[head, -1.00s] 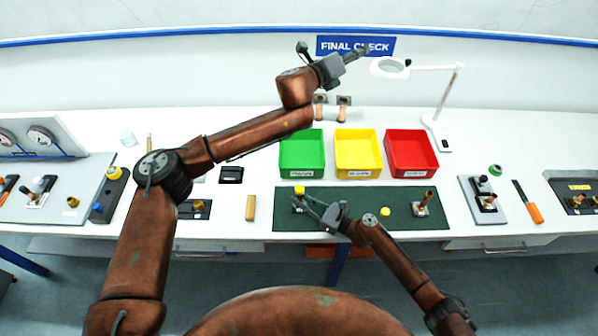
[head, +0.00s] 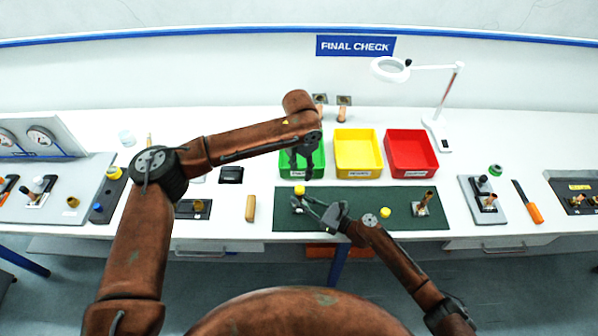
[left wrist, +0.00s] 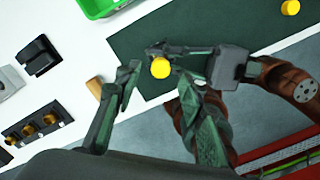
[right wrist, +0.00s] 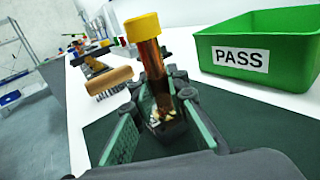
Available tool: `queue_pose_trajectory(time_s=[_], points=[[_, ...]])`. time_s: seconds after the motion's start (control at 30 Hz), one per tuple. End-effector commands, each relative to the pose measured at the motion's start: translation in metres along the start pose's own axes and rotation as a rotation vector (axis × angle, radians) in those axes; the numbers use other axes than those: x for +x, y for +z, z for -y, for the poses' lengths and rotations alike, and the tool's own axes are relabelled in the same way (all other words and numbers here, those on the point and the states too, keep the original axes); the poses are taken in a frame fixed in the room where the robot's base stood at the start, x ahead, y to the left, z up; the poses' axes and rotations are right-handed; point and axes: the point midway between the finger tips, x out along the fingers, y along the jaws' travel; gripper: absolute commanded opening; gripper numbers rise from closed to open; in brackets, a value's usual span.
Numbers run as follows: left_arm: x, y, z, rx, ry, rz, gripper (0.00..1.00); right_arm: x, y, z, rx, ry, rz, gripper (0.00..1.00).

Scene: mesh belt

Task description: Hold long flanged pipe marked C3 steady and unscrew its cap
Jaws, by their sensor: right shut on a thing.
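A long copper-coloured pipe with a yellow cap stands upright at the left end of the dark green mat (head: 350,222). In the head view its yellow cap (head: 299,190) shows; in the right wrist view the pipe (right wrist: 152,62) and cap (right wrist: 142,27) show. No C3 mark is legible. My right gripper (head: 312,203) is shut around the pipe below the cap. My left gripper (head: 302,172) points down above the cap. In the left wrist view my left gripper (left wrist: 160,78) is open, with the cap (left wrist: 160,68) showing between its fingers, apparently untouched.
A loose yellow cap (head: 385,212) lies on the mat near a second, uncapped pipe (head: 422,200). The green PASS bin (head: 302,170), yellow bin (head: 357,172) and red bin (head: 412,173) stand behind the mat. A wooden block (head: 251,207) lies to the left.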

Motion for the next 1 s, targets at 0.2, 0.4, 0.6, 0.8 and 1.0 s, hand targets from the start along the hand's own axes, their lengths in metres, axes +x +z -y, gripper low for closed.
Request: queue_pose_trajectory(time_s=[0.2, 0.4, 0.6, 0.8, 1.0], points=[[0.012, -0.014, 0.004, 0.047, -0.013, -0.05, 0.37, 0.0, 0.001, 0.001, 0.0, -0.001, 0.001, 0.0], [0.041, -0.014, 0.005, 0.045, -0.013, -0.048, 0.37, 0.0, 0.001, 0.001, 0.0, -0.001, 0.001, 0.0], [0.068, -0.015, 0.005, 0.044, -0.012, -0.046, 0.37, 0.0, 0.001, 0.001, 0.0, -0.001, 0.001, 0.0], [0.081, -0.015, 0.005, 0.044, -0.011, -0.044, 0.37, 0.0, 0.001, 0.001, 0.0, -0.001, 0.001, 0.0], [0.082, -0.015, 0.005, 0.043, -0.012, -0.044, 0.37, 0.0, 0.001, 0.0, 0.0, -0.001, 0.001, 0.0]])
